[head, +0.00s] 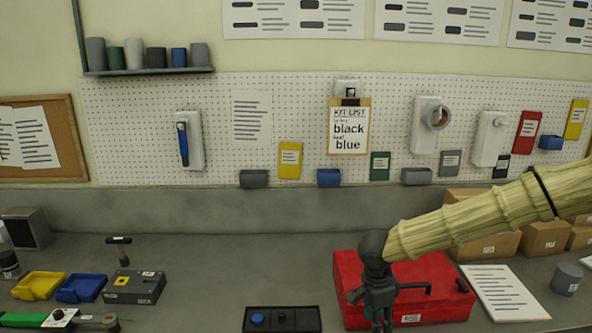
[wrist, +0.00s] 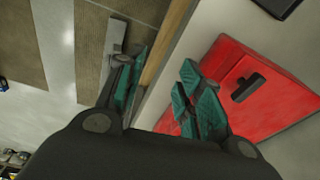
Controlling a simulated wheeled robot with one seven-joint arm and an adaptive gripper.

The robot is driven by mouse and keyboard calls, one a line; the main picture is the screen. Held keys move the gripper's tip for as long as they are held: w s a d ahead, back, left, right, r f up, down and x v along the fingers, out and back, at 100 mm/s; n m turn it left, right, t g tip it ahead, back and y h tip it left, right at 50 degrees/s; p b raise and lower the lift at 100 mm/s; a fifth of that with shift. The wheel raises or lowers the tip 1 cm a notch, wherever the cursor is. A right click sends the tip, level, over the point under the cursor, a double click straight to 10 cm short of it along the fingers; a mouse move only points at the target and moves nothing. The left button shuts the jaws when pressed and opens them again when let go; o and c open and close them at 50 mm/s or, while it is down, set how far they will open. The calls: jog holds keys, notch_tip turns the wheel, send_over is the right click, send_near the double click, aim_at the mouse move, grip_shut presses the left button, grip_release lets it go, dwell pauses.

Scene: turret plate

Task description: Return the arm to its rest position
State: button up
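My arm reaches in from the right side of the head view in a pale ribbed sleeve. My gripper (head: 378,300) hangs at its end, pointing down in front of the red toolbox (head: 438,290) and hiding part of it. In the wrist view, my gripper (wrist: 163,72) has its two teal-padded fingers spread apart, with nothing between them. The red toolbox also shows in the wrist view (wrist: 225,62), to the right of the fingers. I cannot tell from these views whether the gripper touches it.
The workbench (head: 200,270) bears a black tray (head: 282,320) with a blue round piece, a dark grey box (head: 134,287), yellow and blue bins, a paper sheet (head: 503,293) and a grey cup (head: 566,279). Cardboard boxes (head: 545,238) stand behind the arm. The bench edge (wrist: 168,45) crosses the wrist view.

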jog(key=s+d+f+n+t+h+b, duration=0.1)
jog(key=s+f+n+b, duration=0.15)
jog(key=f, duration=0.75)
jog(key=s+d+f+n+t+h+b, duration=0.1)
jog(key=s+f+n+b, duration=0.2)
jog(key=f, duration=0.8)
jog(key=s+f+n+y+b, duration=0.2)
jog(key=s+f+n+b, duration=0.4)
jog(key=s+f, duration=1.1)
jog(key=s+f+n+g+b, duration=0.1)
jog(key=s+f+n, duration=0.1)
jog(key=s, duration=0.5)
jog(key=s+f+n+g+y, duration=0.1)
jog(key=s+f+n, duration=0.1)
jog(key=s, duration=0.5)
jog(key=shift+s+f+y+b, duration=0.2)
jog(key=shift+f+y+b, duration=0.15)
jog(key=shift+f, duration=0.35)
jog(key=shift+n, duration=0.25)
jog(key=shift+s+r, duration=0.15)
jog(key=shift+s, duration=0.05)
jog(key=shift+w+a, duration=0.1)
jog(key=shift+w, duration=0.05)
